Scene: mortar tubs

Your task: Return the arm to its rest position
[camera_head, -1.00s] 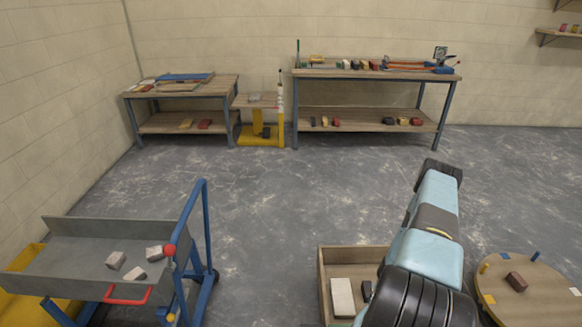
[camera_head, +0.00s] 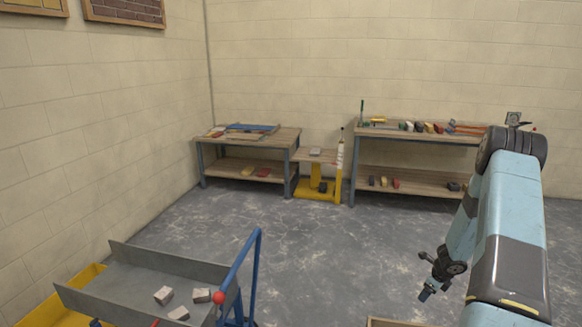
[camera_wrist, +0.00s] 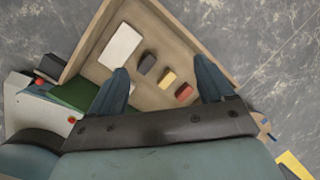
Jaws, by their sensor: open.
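My arm rises at the right of the head view and folds over at its top joint. My gripper (camera_head: 430,289) hangs below it, pointing down toward the floor. In the wrist view my gripper (camera_wrist: 162,88) has its two dark fingers wide apart with nothing between them. Beyond the fingers lies a wooden tray (camera_wrist: 184,18), lower than the gripper. It holds a white block (camera_wrist: 120,46), a dark grey block (camera_wrist: 147,63), a yellow block (camera_wrist: 168,77) and a red block (camera_wrist: 184,92).
A grey tipping tray (camera_head: 180,262) with several light blocks and a blue frame (camera_head: 250,262) stands at the lower left. Workbenches (camera_head: 250,135) line the back wall, with a yellow stand (camera_head: 320,188) among them. The middle floor is clear.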

